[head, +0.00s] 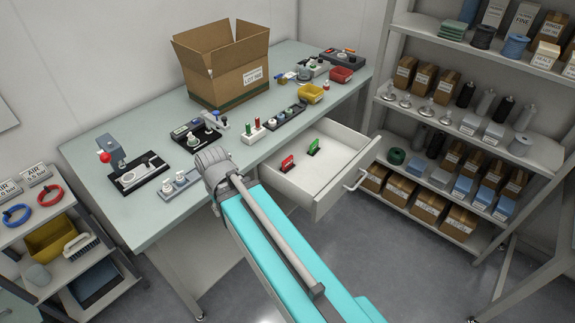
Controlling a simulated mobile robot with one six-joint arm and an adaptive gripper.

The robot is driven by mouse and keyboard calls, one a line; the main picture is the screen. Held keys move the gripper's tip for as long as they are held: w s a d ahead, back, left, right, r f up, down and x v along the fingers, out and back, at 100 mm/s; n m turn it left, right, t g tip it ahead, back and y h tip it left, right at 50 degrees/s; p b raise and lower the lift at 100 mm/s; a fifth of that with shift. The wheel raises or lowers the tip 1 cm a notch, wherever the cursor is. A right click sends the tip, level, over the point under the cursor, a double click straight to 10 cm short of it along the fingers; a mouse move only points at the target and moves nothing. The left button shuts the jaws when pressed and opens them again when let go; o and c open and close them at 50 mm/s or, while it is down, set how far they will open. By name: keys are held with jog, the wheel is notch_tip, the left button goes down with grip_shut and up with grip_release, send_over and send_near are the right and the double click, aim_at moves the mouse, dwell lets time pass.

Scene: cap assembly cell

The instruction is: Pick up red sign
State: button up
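The red sign (288,163) is a small upright plate in the left part of the open white drawer (312,203). A similar green sign (313,147) stands behind it and to the right, also in the drawer, with a clear gap between them. My turquoise arm reaches up from the bottom of the head view to a grey joint at the table's front edge, left of the drawer. My gripper does not show, so its opening and contents cannot be seen.
The table (110,205) carries a large open cardboard box (232,85), several small fixtures, and a yellow bin (310,93). Loaded shelves (535,150) stand close to the drawer's right. A small rack (70,270) is at left. Much of the drawer floor is bare.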

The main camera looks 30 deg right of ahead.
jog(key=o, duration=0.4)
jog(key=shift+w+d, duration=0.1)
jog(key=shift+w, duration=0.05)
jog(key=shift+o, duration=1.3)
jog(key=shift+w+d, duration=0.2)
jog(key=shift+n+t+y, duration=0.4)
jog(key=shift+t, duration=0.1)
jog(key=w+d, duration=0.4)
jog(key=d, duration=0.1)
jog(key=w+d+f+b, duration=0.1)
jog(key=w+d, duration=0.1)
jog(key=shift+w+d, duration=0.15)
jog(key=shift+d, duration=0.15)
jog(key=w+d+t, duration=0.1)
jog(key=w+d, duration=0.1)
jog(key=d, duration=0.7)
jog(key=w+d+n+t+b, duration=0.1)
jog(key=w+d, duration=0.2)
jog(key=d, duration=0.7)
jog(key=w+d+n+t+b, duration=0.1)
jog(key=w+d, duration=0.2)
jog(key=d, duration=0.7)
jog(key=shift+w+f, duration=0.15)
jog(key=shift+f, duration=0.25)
jog(key=b, duration=0.8)
send_over(288, 164)
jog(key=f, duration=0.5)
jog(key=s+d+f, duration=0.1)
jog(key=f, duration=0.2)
